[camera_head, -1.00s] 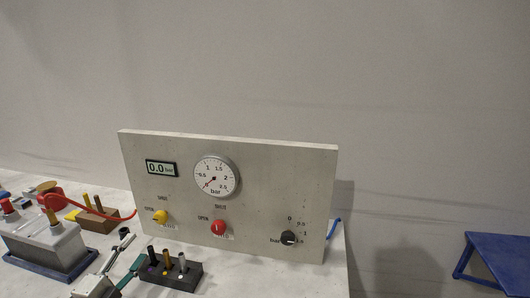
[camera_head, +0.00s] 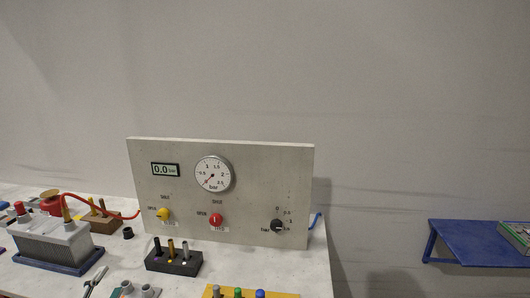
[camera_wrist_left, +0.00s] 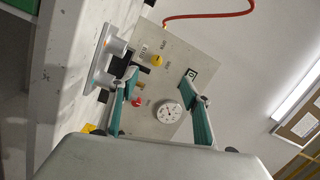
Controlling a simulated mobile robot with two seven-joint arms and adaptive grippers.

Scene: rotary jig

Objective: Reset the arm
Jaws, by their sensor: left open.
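My left gripper (camera_head: 108,281) shows only in part at the bottom edge of the head view, left of the black block. In the left wrist view its two teal fingers (camera_wrist_left: 161,88) are spread apart, with nothing between them. The upright grey panel with its dial stands beyond them. The gripper looks clear of the panel. My right gripper is not in view.
The panel (camera_head: 285,170) carries a gauge (camera_head: 213,174), a yellow knob (camera_head: 163,214), a red knob (camera_head: 215,220) and a black knob (camera_head: 278,226). A black block with pegs (camera_head: 174,262) and a finned box (camera_head: 50,245) stand on the table. A blue stand (camera_head: 470,240) is at right.

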